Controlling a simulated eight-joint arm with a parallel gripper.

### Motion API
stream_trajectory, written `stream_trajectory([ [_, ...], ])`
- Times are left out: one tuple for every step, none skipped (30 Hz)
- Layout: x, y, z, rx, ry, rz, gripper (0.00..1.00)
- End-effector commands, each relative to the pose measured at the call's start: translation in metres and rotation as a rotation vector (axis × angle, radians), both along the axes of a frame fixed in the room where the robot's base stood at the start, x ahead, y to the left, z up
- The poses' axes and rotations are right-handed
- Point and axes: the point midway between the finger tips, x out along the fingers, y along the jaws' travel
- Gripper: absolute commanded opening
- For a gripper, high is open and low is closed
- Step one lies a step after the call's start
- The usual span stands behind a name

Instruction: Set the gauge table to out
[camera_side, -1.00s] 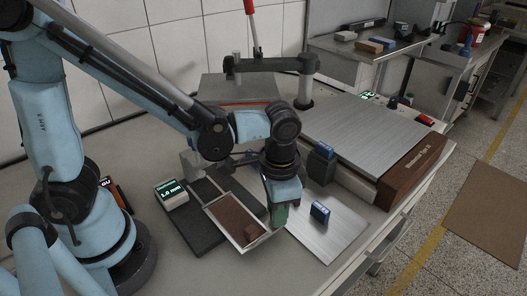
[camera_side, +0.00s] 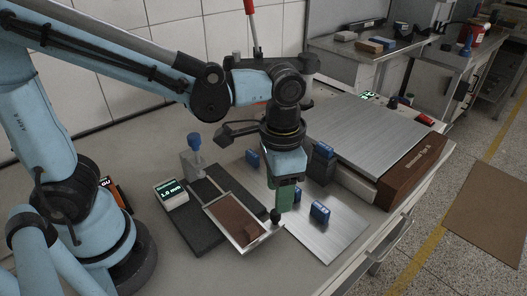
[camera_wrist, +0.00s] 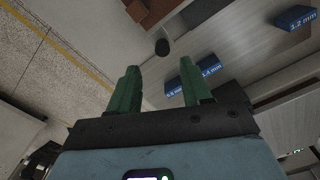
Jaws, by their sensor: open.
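The gauge table appears to be the brown-topped tray (camera_side: 222,208) in a pale metal frame, lying on a dark base (camera_side: 190,228). A small dark knob (camera_side: 275,216) stands at its right edge. The knob also shows in the wrist view (camera_wrist: 162,46), just beyond the fingertips and roughly in line with the gap between them. My gripper (camera_side: 284,207) points down with green fingers, close above the knob. In the wrist view my gripper (camera_wrist: 158,68) is open and empty. I cannot tell whether a finger touches the knob.
A display reading 1.0 mm (camera_side: 171,194) and a blue knob (camera_side: 194,141) stand left of the tray. Blue blocks stand near my gripper: one behind (camera_side: 252,160), one right (camera_side: 320,212), one by the large plate (camera_side: 323,150). A red-handled lever (camera_side: 250,25) rises behind.

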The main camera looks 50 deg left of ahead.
Motion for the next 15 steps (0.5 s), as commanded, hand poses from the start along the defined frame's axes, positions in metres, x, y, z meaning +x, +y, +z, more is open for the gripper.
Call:
stream_trajectory([
  [0.0, 0.0, 0.008, 0.0, 0.0, 0.0, 0.49],
  [-0.001, 0.0, 0.013, 0.0, 0.0, 0.0, 0.49],
  [0.0, 0.0, 0.019, 0.0, 0.0, 0.0, 0.49],
  [0.0, 0.0, 0.023, -0.001, 0.0, -0.001, 0.49],
  [0.0, 0.0, 0.028, -0.001, 0.0, -0.001, 0.49],
  [0.0, 0.0, 0.033, -0.001, 0.0, -0.001, 0.49],
  [0.0, 0.0, 0.037, -0.001, 0.0, -0.001, 0.49],
  [-0.001, 0.0, 0.041, -0.001, 0.0, -0.001, 0.49],
  [0.0, 0.0, 0.045, -0.001, 0.0, -0.001, 0.49],
  [0.0, 0.0, 0.048, -0.001, 0.0, -0.001, 0.49],
  [0.0, 0.0, 0.051, -0.001, 0.0, -0.001, 0.49],
  [0.0, 0.0, 0.054, -0.001, 0.0, -0.001, 0.49],
  [0.0, 0.0, 0.056, -0.001, 0.0, -0.001, 0.49],
  [0.0, 0.0, 0.057, -0.001, 0.0, -0.001, 0.49],
  [0.0, 0.0, 0.059, -0.001, 0.0, -0.001, 0.49],
])
